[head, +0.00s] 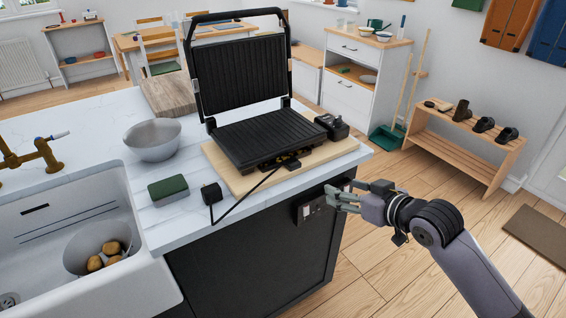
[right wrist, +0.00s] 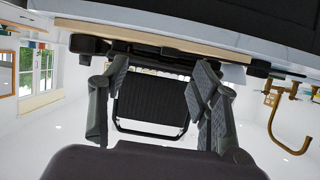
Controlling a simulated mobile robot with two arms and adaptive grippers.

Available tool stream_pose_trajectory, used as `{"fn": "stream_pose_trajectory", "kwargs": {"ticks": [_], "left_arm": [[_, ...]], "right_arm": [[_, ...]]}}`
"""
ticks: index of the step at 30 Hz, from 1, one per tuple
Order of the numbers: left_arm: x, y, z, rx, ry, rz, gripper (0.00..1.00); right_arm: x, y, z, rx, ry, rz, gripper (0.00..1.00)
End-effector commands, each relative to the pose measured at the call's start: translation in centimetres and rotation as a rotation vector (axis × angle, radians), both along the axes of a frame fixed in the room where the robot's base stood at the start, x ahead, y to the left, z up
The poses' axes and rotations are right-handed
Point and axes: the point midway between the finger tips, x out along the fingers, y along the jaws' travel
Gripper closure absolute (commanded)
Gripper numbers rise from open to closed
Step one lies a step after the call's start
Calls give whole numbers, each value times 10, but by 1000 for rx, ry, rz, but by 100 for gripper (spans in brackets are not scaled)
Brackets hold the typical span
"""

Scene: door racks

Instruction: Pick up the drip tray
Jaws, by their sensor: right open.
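A black contact grill (head: 262,140) stands with its lid up on a wooden board (head: 232,178) on the counter. A small black box-like part (head: 332,126) sits at the grill's right side; it may be the drip tray, but I cannot tell for certain. My right gripper (head: 346,197) is open and empty, beside the counter's right end and below the board's level. In the right wrist view, which is upside down, the open fingers (right wrist: 160,88) frame the raised grill lid (right wrist: 152,108), with the board edge (right wrist: 180,40) above them. My left gripper is out of view.
A socket panel (head: 312,207) is on the dark cabinet side close to my right gripper. A plug (head: 211,193) with a black cord, a green sponge (head: 168,190) and a metal bowl (head: 152,140) are on the counter. The floor to the right is mostly clear.

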Motion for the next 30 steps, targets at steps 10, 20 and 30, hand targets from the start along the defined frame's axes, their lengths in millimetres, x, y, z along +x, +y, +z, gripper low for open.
{"fn": "stream_pose_trajectory", "kwargs": {"ticks": [10,20,30], "left_arm": [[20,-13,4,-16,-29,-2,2],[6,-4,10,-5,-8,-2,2],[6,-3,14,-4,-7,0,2]], "right_arm": [[7,35,21,-5,-36,65,43],[59,72,-6,-6,-35,63,43],[79,86,-15,-7,-38,63,43]]}}
